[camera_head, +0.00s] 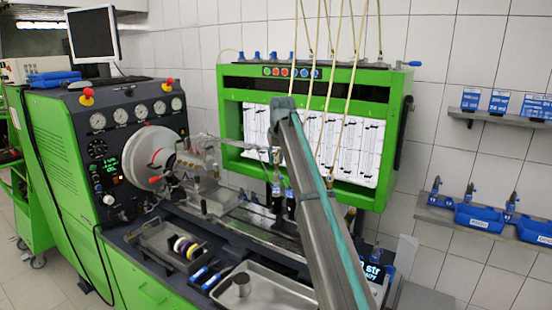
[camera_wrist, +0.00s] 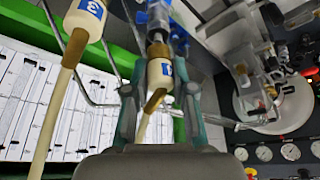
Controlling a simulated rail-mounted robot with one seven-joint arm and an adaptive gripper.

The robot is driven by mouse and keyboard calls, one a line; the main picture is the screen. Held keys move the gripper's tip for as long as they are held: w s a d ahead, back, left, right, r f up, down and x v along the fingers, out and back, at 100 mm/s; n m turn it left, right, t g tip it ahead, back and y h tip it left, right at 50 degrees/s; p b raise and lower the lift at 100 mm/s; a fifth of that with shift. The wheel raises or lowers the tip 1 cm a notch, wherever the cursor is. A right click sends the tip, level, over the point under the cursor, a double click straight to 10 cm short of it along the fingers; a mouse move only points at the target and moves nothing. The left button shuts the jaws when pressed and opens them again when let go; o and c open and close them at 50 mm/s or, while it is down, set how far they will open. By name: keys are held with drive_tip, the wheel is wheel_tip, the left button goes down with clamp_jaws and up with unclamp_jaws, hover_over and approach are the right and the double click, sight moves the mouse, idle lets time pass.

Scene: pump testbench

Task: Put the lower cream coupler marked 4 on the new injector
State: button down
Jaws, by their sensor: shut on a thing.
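In the wrist view a cream coupler (camera_wrist: 160,72) with a blue label sits between the two fingers of my gripper (camera_wrist: 158,90), which is shut on it. The number on its label is too small to read surely. A brass-coloured end and a cream hose run from it towards my palm. A blue and metal injector (camera_wrist: 157,22) is in line with the coupler's far end; I cannot tell whether it is fully seated. Blue-topped injectors (camera_head: 276,190) show just left of the arm.
Another cream coupler (camera_wrist: 86,18), its label seemingly marked 3, hangs beside the gripper on its hose. Bent metal pipes pass close by. In the head view, a tray with coloured rings (camera_head: 160,240) and a metal tray (camera_head: 285,296) lie in front. A green panel (camera_head: 232,120) stands behind.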

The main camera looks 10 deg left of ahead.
idle(0.3)
drive_tip(key=shift+d+f, duration=0.1)
drive_tip(key=shift+f, duration=0.4)
idle(1.2)
drive_tip(key=shift+f, duration=0.5)
idle(0.5)
drive_tip(key=c, duration=1.2)
unclamp_jaws()
drive_tip(key=shift+c, duration=0.2)
drive_tip(key=p+v, duration=0.4)
drive_tip(key=v, duration=0.7)
drive_tip(key=shift+d+p, duration=0.2)
drive_tip(key=shift+p, duration=0.1)
